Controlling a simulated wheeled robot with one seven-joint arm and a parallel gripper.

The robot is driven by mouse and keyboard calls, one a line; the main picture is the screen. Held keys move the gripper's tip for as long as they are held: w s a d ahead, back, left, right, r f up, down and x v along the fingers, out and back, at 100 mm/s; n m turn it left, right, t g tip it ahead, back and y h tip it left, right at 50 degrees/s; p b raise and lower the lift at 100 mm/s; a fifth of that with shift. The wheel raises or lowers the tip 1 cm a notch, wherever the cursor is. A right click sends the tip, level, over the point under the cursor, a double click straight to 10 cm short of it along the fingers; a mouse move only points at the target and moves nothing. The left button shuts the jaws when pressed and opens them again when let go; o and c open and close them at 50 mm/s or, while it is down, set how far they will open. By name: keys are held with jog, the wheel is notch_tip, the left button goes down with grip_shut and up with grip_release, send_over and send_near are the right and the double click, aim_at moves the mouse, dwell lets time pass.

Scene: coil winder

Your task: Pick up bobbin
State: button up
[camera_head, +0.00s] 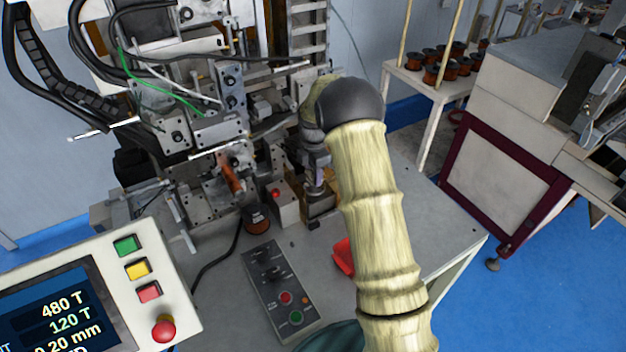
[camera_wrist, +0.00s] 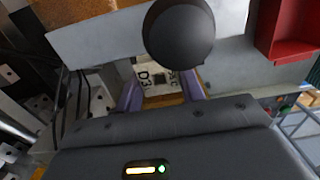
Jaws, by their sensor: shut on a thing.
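In the head view my gripper (camera_head: 316,188) points down over the table beside the winding machine, partly behind my arm. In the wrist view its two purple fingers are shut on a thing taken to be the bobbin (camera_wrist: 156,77). Only a pale face with dark print and a copper-brown edge shows between the fingers; the rest is hidden by my wrist. I cannot tell whether it touches the table. Another copper bobbin with a dark top (camera_head: 257,217) stands on the table to the left of my gripper.
The winding machine (camera_head: 205,128) is close on the left. A control box (camera_head: 281,292) and a red bin (camera_head: 343,257) are in front; the bin also shows in the wrist view (camera_wrist: 291,30). A screen panel (camera_head: 55,300) is front left. Several copper bobbins (camera_head: 432,74) stand on a back shelf.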

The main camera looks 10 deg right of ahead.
notch_tip(320, 180, up, 16)
jog(key=b, duration=0.3)
jog(key=shift+f, duration=0.2)
jog(key=shift+f, duration=0.1)
